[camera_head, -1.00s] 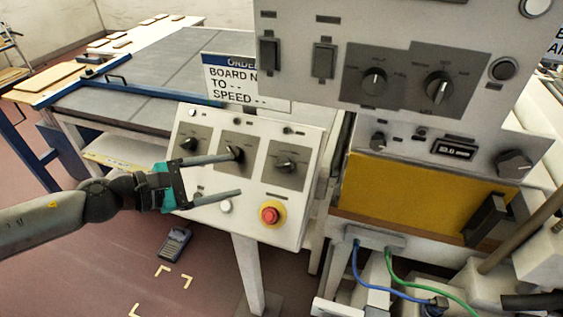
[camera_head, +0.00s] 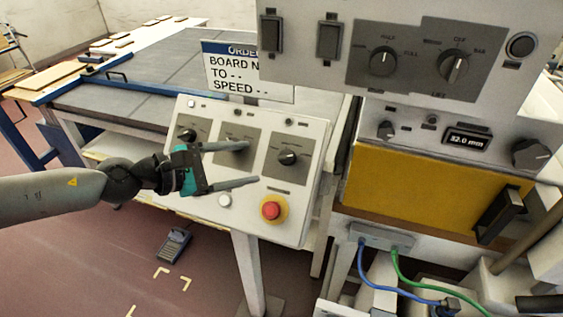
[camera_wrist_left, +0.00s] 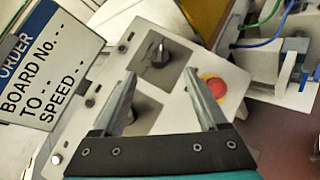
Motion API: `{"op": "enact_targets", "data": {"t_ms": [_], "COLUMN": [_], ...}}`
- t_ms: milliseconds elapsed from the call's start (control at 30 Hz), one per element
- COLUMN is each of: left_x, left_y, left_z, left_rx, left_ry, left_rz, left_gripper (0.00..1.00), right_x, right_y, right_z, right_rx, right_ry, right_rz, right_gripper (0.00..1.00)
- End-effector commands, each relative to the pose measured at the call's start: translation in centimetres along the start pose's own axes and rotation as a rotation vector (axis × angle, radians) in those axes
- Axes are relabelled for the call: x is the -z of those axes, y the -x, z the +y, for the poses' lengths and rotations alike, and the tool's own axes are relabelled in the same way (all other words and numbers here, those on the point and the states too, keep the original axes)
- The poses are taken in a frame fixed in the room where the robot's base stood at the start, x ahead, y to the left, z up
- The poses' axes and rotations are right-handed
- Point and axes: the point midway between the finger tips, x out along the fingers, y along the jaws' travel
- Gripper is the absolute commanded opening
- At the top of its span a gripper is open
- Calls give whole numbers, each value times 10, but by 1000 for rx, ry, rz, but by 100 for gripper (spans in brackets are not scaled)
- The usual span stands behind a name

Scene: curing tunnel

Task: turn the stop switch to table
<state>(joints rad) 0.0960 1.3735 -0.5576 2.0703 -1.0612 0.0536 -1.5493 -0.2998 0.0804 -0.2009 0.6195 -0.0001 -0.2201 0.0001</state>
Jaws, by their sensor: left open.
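A white sloped control panel (camera_head: 188,208) carries three rotary switches on grey plates. The left switch (camera_head: 187,135) is partly hidden by my arm, and the middle switch's knob is behind my upper finger. The right switch (camera_head: 288,157) is clear; it also shows in the left wrist view (camera_wrist_left: 157,52), ahead between the fingertips. The labels are too small to read, so I cannot tell which is the stop switch. My left gripper (camera_head: 252,164) is open and empty over the panel, with its fingertips just left of the right switch. My right gripper is out of view.
An order sign (camera_head: 232,75) stands behind the panel. A larger cabinet with switches (camera_head: 383,61) overhangs at right.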

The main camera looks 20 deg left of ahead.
Motion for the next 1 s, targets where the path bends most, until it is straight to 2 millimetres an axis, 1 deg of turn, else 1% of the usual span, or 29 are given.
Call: {"op": "enact_targets", "data": {"t_ms": [33,67,133,200,367,600,833,1000], "left_x": [2,3,-1,-2,-3,-3,0,1], "left_y": [-1,-1,-4,-9,-23,-52,-82,-96], "left_z": [0,0,5,6,5,4,2,2], "left_rx": [-3,-5,-10,-12,-7,-5,-5,-5], "left_ry": [-5,-3,6,8,4,3,1,2], "left_rz": [1,3,1,1,1,-1,1,2], "left_gripper": [75,75,75,75,75,75,75,75], "right_x": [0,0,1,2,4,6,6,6], "right_y": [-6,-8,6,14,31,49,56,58], "right_z": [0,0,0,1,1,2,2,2], "right_rx": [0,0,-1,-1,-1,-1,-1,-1], "right_ry": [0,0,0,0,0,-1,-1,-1], "right_rz": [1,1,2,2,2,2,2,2], "right_gripper": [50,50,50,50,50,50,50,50]}}
